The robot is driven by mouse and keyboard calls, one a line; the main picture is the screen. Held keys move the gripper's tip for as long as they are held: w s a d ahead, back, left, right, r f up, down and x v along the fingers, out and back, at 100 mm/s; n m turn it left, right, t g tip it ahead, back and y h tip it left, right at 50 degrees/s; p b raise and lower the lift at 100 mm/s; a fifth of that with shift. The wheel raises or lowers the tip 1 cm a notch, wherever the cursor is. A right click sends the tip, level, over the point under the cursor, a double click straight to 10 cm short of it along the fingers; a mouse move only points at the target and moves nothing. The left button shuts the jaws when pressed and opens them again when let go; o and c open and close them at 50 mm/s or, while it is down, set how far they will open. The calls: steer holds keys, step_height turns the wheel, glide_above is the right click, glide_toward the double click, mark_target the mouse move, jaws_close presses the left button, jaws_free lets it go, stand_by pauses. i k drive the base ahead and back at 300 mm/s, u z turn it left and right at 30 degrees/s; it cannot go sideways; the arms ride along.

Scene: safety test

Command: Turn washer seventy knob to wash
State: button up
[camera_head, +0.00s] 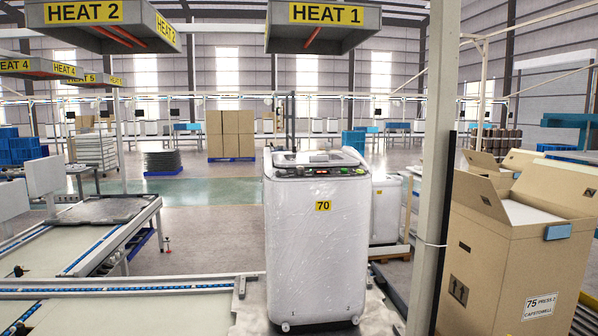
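A white top-loading washer (318,245) with a yellow "70" label (323,206) stands upright in the middle of the view, under the "HEAT 1" hood. Its body looks wrapped in clear film. The control panel (320,172) runs along the front of its top, with small red and green marks and dark parts. The knob is too small to tell apart from the other parts of the panel, and its setting cannot be read. My gripper is not in view.
A grey post (434,150) stands right of the washer, with an open cardboard box (510,250) beyond it. Conveyor tables (80,240) fill the left. The "HEAT 1" hood (322,35) hangs above. Another white machine (385,210) stands behind the washer.

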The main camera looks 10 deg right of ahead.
mark_target(300, 169)
steer(key=z, duration=0.05)
steer(key=i, duration=1)
steer(key=u, duration=0.05)
